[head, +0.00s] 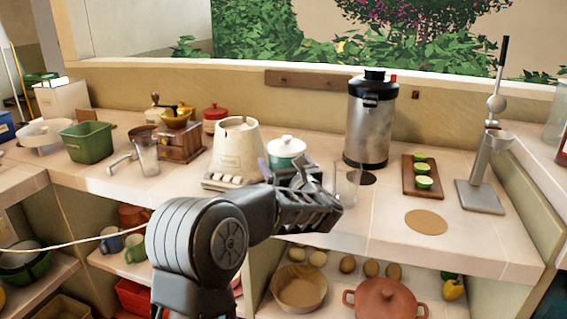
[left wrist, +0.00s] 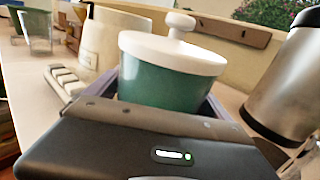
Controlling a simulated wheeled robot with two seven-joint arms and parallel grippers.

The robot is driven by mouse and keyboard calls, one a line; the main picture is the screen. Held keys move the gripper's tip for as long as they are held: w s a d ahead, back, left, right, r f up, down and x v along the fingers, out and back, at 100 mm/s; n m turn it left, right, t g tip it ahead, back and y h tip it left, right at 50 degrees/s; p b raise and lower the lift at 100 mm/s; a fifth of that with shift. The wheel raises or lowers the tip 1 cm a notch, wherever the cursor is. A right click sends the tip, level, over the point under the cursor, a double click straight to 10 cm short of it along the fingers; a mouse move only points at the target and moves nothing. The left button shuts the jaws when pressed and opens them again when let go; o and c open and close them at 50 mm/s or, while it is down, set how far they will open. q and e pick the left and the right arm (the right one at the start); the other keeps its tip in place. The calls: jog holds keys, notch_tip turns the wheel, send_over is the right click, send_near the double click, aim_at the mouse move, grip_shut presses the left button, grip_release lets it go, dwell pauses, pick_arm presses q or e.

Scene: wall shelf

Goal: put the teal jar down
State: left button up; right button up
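The teal jar (head: 287,148) has a white lid with a round knob and stands upright over the middle of the counter. In the left wrist view the jar (left wrist: 170,82) fills the space between the fingers of my left gripper (left wrist: 165,105). In the head view my left gripper (head: 287,168) is around the jar's lower body, with fingers on both sides, and appears shut on it. The jar's base is hidden behind the gripper, so I cannot tell whether it touches the counter (head: 370,215). My right gripper is not in view.
A cream appliance (head: 236,145) stands close left of the jar. A clear glass (head: 347,184) and a steel urn (head: 370,120) stand to the right. A round tan mat (head: 426,221) lies bare near the front edge. A board (head: 422,177) holds cut limes.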

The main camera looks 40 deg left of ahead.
pick_arm(q)
jog(key=shift+r, duration=0.1)
jog(key=b+v, duration=0.1)
jog(key=v, duration=1.1)
dwell(0.6)
